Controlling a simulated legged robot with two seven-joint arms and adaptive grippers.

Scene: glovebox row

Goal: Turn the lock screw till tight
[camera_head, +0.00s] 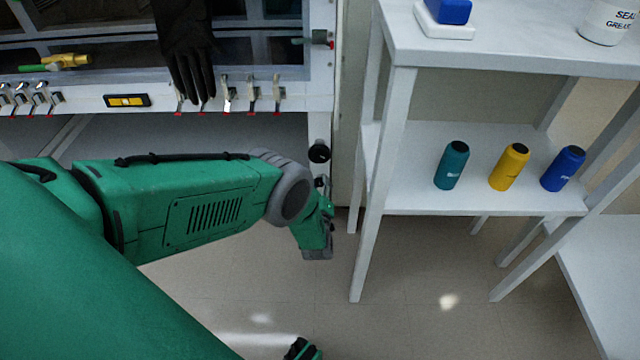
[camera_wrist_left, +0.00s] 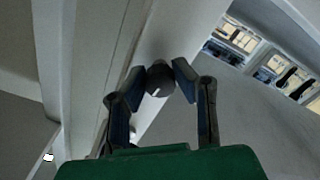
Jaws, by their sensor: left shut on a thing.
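The lock screw is a dark round knob (camera_head: 319,151) on the white post at the right end of the glovebox front. In the left wrist view the knob (camera_wrist_left: 160,78) sits between the two fingertips and has a pale mark on its face. My left gripper (camera_wrist_left: 160,80) is shut on it, one finger on each side. In the head view my left gripper (camera_head: 322,185) is seen partly edge-on just below the knob, and its fingers are hard to make out.
A white shelf unit (camera_head: 400,100) stands close right of my left gripper. It carries teal (camera_head: 452,166), yellow (camera_head: 509,167) and blue (camera_head: 563,169) bottles. A black glove (camera_head: 187,50) and several latches (camera_head: 252,95) are on the glovebox front. Open floor (camera_head: 400,290) lies below.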

